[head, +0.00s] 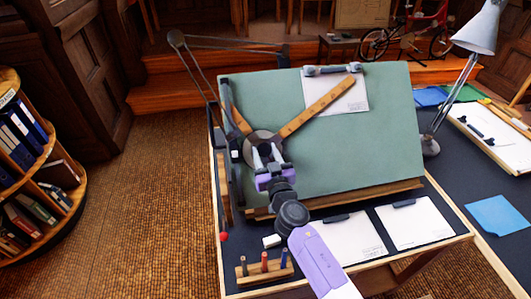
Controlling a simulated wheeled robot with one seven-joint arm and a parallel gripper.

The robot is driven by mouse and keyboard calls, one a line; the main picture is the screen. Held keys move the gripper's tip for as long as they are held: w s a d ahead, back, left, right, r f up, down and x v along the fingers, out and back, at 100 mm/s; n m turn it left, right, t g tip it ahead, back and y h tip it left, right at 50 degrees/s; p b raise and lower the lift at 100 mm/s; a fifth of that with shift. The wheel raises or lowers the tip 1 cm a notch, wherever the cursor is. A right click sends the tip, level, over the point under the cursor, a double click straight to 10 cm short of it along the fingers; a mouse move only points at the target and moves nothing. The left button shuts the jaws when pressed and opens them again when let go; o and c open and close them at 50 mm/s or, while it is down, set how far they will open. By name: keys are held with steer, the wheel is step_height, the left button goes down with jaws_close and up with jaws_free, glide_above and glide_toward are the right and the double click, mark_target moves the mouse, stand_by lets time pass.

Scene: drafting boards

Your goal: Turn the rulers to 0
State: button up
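A green drafting board (390,140) stands tilted on the desk. Two wooden rulers meet at a round dark hub (262,148) on its left part. The longer ruler (318,107) slants up to the right. The shorter ruler (240,122) slants up to the left from the hub. Both are turned away from the board's edges. My gripper (265,155) is at the hub, its two pale fingers spread apart over or against the hub's lower part. I cannot tell whether they touch it. The hub's lower side is hidden behind my gripper.
A jointed metal arm (202,72) runs along the board's left side. A lamp (480,28) stands to the right. Clipped papers (415,222) and a wooden pen holder (264,269) lie in front. A round bookshelf (40,170) is at the left; the brown floor between is clear.

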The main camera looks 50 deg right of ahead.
jaws_close()
steer(key=shift+a+f+m+h+b, duration=0.1)
steer(key=shift+f+m+h+b, duration=0.3)
steer(key=shift+b, duration=0.75)
steer(key=shift+r+m+g+b, duration=0.15)
steer(key=shift+m+g+b, duration=0.15)
steer(key=shift+m+b, duration=0.15)
steer(key=m+h+b, duration=0.1)
steer(key=b, duration=0.2)
steer(key=shift+w+a+m+g+b, duration=0.1)
steer(key=shift+m+g+b, duration=0.25)
steer(key=shift+g, duration=0.05)
steer(key=m+g+h+b, duration=0.1)
steer(key=m+b, duration=0.1)
steer(key=b, duration=0.2)
steer(key=shift+m+g+h+b, duration=0.3)
steer(key=shift+h+b, duration=0.05)
steer(key=shift+h, duration=0.05)
steer(key=shift+w+r+m+g+h+b, duration=0.1)
steer(key=shift+m+g+h+b, duration=0.35)
steer(key=shift+b, duration=0.75)
steer(key=shift+r+m+g+b, duration=0.25)
steer(key=shift+m+g+b, duration=0.1)
steer(key=shift+m+b, duration=0.45)
